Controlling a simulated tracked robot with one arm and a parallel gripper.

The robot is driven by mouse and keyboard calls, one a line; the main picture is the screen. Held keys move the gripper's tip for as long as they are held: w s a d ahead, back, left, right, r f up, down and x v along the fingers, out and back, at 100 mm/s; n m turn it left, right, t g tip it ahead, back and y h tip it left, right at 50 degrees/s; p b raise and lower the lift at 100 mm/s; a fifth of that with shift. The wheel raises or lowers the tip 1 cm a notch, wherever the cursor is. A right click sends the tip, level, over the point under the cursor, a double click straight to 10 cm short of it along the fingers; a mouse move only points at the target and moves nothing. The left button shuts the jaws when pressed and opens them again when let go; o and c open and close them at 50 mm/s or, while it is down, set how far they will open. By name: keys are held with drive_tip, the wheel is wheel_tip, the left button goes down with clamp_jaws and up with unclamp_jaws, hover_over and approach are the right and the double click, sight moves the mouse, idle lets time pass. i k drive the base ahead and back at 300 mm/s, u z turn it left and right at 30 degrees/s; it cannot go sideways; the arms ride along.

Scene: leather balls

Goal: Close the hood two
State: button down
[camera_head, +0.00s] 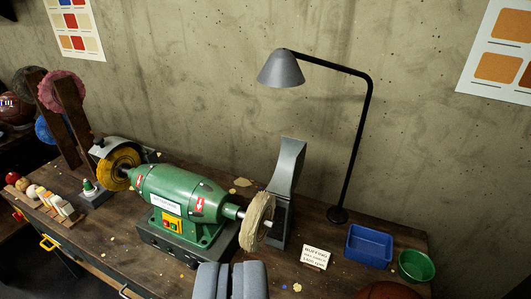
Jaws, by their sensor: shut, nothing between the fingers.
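A green bench grinder (178,195) stands on the wooden workbench. A grey hood (288,175) stands upright, raised behind the pale buffing wheel (256,222) at the grinder's right end. That wheel's front and rim are uncovered. I see no number on either hood. My gripper (231,268) is at the bottom centre, shut and empty, in front of the pale wheel and apart from the raised hood in the picture.
A black lamp (366,110) with a grey shade rises behind the raised hood. A small sign (315,257), a blue tray (368,248), a green bowl (416,265) and a brown ball (393,291) are at the right. Discs on a wooden rack (72,115) stand at the left.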

sight(284, 181)
drive_tip(key=u, duration=2)
drive_tip(key=i, duration=1.75)
drive_tip(key=z, duration=2.3)
drive_tip(key=i, duration=1.05)
drive_tip(key=z, duration=0.05)
